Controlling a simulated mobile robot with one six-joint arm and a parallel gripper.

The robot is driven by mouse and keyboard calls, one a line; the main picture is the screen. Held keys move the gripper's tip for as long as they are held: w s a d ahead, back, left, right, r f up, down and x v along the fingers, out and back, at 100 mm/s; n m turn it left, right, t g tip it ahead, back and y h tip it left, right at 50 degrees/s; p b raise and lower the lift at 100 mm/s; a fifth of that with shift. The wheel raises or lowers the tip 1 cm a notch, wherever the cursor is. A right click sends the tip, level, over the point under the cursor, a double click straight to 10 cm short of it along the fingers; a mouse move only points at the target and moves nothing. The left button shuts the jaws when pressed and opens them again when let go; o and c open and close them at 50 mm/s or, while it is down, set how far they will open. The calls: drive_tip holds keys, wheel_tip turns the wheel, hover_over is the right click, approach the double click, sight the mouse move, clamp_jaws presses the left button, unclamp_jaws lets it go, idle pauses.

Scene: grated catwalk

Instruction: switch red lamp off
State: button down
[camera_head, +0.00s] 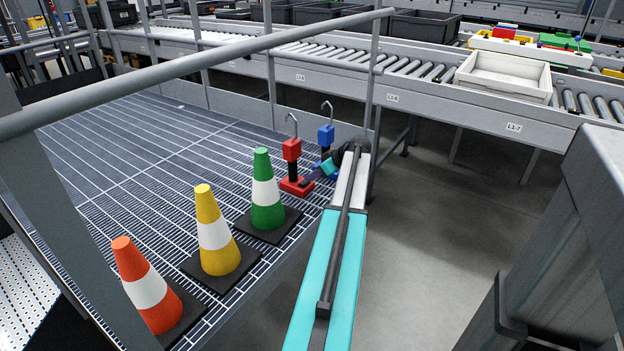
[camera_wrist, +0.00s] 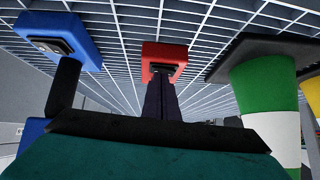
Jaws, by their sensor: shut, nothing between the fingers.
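The red lamp (camera_head: 291,150) stands on the grating, with a hook on top and a red base (camera_head: 296,187) below. My gripper (camera_head: 305,183) is low beside it, its dark fingers together and pointing at the base. In the wrist view, where the grating appears at the top, the fingers (camera_wrist: 161,84) reach the dark switch area on the red base (camera_wrist: 179,53). They look at or very near it; contact cannot be told. The fingers hide part of the switch. I cannot tell whether the lamp is lit.
A blue lamp (camera_head: 326,135) stands right behind the red one, close to my arm. Green (camera_head: 266,190), yellow (camera_head: 215,230) and orange (camera_head: 147,285) cones stand in front on the grating. A grey handrail (camera_head: 190,70) crosses above. A roller conveyor (camera_head: 400,65) runs behind.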

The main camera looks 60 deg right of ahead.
drive_tip(key=w+r+p+v, duration=0.1)
drive_tip(key=p+v, duration=0.1)
drive_tip(key=v, duration=1)
drive_tip(key=shift+d, duration=0.4)
drive_tip(key=shift+r, duration=0.1)
